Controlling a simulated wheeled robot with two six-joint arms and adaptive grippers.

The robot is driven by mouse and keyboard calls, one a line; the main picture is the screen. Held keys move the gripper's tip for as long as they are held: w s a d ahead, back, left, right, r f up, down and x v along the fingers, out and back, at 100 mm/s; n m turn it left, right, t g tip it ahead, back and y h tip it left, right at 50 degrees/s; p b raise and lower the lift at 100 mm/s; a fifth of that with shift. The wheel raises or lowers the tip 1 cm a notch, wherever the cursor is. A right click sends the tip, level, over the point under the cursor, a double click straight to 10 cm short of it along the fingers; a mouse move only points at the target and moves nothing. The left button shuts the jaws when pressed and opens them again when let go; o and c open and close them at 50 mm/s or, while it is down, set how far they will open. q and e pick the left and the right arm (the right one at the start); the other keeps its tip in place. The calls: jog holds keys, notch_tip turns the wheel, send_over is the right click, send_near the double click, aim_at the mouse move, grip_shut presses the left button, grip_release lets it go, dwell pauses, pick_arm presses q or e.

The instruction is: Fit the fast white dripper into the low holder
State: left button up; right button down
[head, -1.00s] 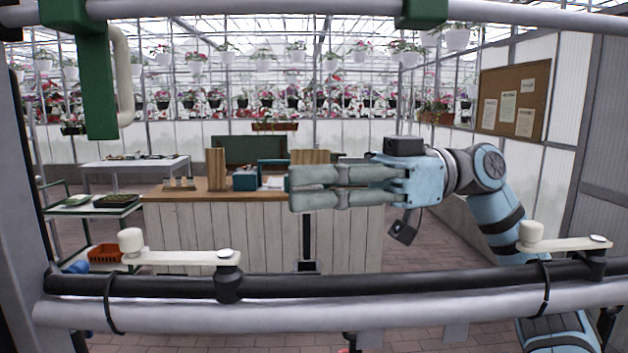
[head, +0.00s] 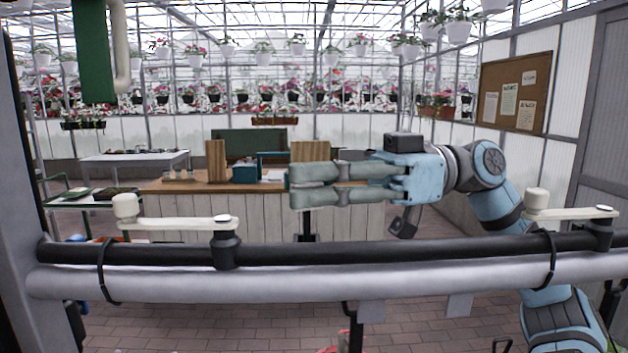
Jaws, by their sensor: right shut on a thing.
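My right gripper (head: 292,187) points left in the middle of the head view, above the black pipe. Its fingers are closed together on something too hidden to make out. No white dripper can be told for certain. A cream lever with a round knob (head: 126,207) sits on a black fitting (head: 225,248) on the black pipe at the left. A similar cream lever with a knob (head: 536,203) sits on the pipe at the right. The low holder cannot be identified surely. My left gripper is not in view.
The black pipe (head: 400,248) and a thick grey rail (head: 190,284) cross the front. A green bracket (head: 95,50) with a cream bent tube (head: 120,55) hangs at the upper left. A wooden counter (head: 270,217) stands behind my gripper. The brick floor is partly visible below.

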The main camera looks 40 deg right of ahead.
jog(key=shift+f, duration=0.1)
jog(key=shift+f+b, duration=1.4)
jog(key=c, duration=1.6)
grip_release()
jog(key=shift+r, duration=0.15)
